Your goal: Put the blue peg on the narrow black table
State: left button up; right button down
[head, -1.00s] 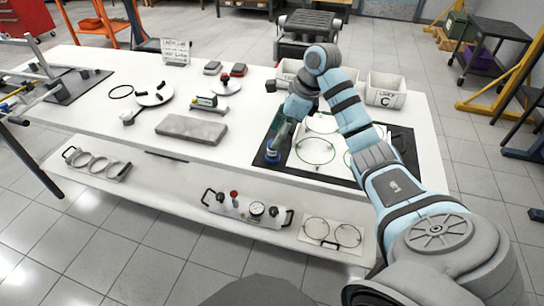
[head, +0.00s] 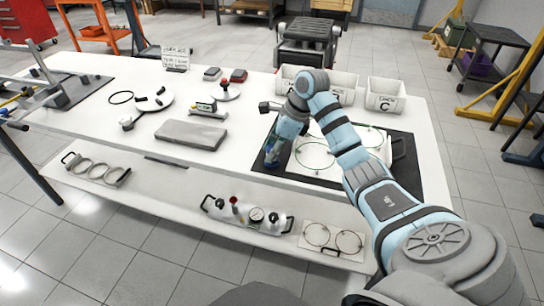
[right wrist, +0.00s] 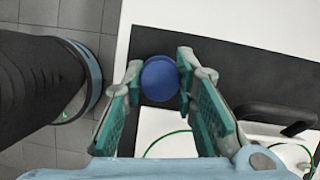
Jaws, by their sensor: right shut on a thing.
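The blue peg (right wrist: 160,78) shows end-on as a round blue face between the fingers in the right wrist view. My right gripper (right wrist: 158,84) is shut on it. In the head view my right gripper (head: 275,156) points down over the left part of a black mat on the white workbench, and the peg is hard to make out there. Whether the peg touches the mat is unclear. A black table (head: 496,40) stands on the floor at the upper right; a black-topped stand (head: 312,28) is behind the bench. Which is the narrow one is unclear. My left gripper is out of view.
The black mat (head: 408,172) carries a white board (head: 384,150) with green rings and a black handle (right wrist: 275,118). White bins (head: 385,94) line the bench's back edge. A grey slab (head: 190,135) lies left of the mat. A lower shelf (head: 180,198) holds other parts.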

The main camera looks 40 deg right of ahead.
jog(key=shift+r, duration=0.1)
notch_tip(320, 180, up, 7)
jog(key=shift+w+r+p, duration=0.1)
jog(key=shift+p, duration=1)
notch_tip(320, 180, up, 13)
jog(key=p, duration=1.2)
